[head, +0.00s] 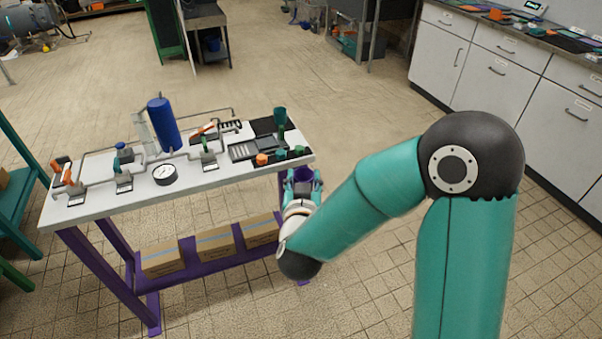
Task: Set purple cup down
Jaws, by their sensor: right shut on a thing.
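My right gripper (302,183) is just off the right end of the white-topped table (215,178), small in the head view and partly hidden by its own wrist. It is shut on the purple cup (303,173), of which only a small dark purple part shows between the fingers. The cup looks upright, close to the table's right edge; I cannot tell its exact height against the tabletop. My left gripper is not in view.
The table bears pipework, a blue cylinder (163,124), a round gauge (165,175) and, at its right end, a dark mat with a tall green cup (280,118) and an orange piece (261,159). Cardboard boxes (215,243) sit on its lower shelf. White cabinets (480,70) stand at right.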

